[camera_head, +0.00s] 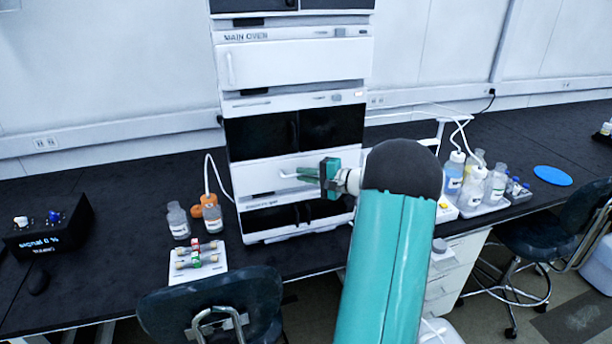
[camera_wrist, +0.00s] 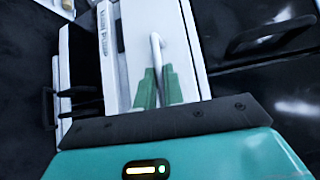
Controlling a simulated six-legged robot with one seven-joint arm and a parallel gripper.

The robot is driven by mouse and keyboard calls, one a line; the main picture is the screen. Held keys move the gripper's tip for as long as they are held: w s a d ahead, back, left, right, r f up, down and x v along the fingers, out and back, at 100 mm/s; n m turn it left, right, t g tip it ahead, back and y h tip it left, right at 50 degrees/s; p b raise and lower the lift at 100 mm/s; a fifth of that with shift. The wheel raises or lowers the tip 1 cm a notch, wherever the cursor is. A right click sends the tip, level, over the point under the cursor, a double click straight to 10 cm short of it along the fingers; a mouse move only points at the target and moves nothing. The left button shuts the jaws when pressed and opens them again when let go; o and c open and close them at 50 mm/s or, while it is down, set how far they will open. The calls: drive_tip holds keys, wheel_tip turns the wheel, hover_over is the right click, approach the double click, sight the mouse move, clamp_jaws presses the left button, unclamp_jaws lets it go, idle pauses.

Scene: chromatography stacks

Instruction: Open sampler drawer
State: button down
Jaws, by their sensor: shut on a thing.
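The sampler drawer (camera_head: 250,179) is a white front low in the chromatography stack, between dark-fronted sections. It also shows in the wrist view (camera_wrist: 180,22) as a white panel turned on its side, with lettering. Its thin bar handle (camera_head: 287,175) stands out from the front; in the wrist view the handle (camera_wrist: 156,48) runs down between the green fingers. My gripper (camera_head: 312,174) is in front of the drawer, and its fingers (camera_wrist: 160,85) are shut on the handle. The handle's lower end is hidden by the fingers. I cannot tell how far the drawer stands out.
Left of the stack are bottles (camera_head: 179,221) and a white tray (camera_head: 180,270) of small columns. A bottle tray (camera_head: 487,207) stands at the right. Chairs (camera_head: 215,305) are along the bench's front edge. The black bench (camera_head: 120,190) is clear at the left back.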

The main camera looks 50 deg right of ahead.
drive_tip(key=s+a, duration=0.4)
drive_tip(key=s, duration=0.4)
drive_tip(key=s+a, duration=0.5)
drive_tip(key=s, duration=0.3)
drive_tip(key=shift+s+a, duration=0.2)
drive_tip(key=shift+s, duration=0.2)
drive_tip(key=c, duration=1.5)
unclamp_jaws()
drive_tip(key=v, duration=1.4)
